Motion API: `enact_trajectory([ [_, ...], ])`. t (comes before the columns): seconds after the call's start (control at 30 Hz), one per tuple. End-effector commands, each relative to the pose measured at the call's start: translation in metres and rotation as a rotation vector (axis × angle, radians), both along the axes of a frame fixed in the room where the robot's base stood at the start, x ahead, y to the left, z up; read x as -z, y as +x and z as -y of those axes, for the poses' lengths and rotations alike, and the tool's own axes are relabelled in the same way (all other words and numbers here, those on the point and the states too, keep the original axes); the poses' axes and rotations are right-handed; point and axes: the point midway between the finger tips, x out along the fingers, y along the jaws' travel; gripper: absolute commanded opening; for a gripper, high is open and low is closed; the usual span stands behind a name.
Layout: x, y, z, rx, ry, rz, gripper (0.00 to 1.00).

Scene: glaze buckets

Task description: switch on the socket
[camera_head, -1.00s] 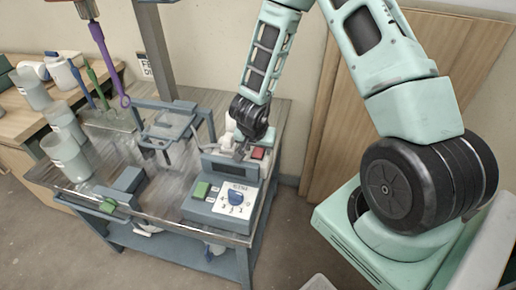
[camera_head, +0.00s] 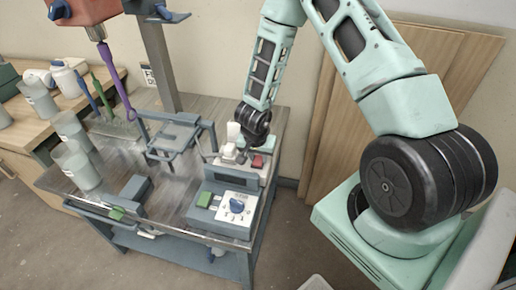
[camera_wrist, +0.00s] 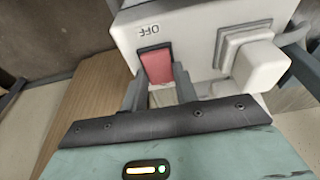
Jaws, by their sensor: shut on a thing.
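The socket is a white box with a square white plug or cover (camera_wrist: 262,66) on its face, a red rocker switch (camera_wrist: 157,66) and an upside-down "OFF" label (camera_wrist: 148,31). The red switch also shows in the head view (camera_head: 258,161), on the far part of the cart top. My gripper (camera_wrist: 159,83) has one finger on each side of the red switch in the wrist view and is shut on it. The fingertips in the head view are small and partly hidden among the parts around the socket.
A grey unit with a dial (camera_head: 237,206) and a green button (camera_head: 205,199) stands at the cart's front. A grey frame stand (camera_head: 174,137) is left of the socket. Clear cups (camera_head: 76,163) stand at the cart's left. A purple-handled tool (camera_head: 116,78) hangs above.

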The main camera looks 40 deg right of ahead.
Motion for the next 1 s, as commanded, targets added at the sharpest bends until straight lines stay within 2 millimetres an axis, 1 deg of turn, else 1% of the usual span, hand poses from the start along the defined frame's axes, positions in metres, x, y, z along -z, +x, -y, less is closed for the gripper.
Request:
enact_trajectory([
  [0.03, -0.0075, 0.0002, -0.0003, 0.001, 0.015, -0.013, 0.06],
  [0.6, -0.0062, 0.0024, 0.0026, 0.002, 0.146, -0.116, 0.06],
  [1.0, 0.0000, 0.0029, 0.0044, -0.003, 0.174, -0.133, 0.06],
])
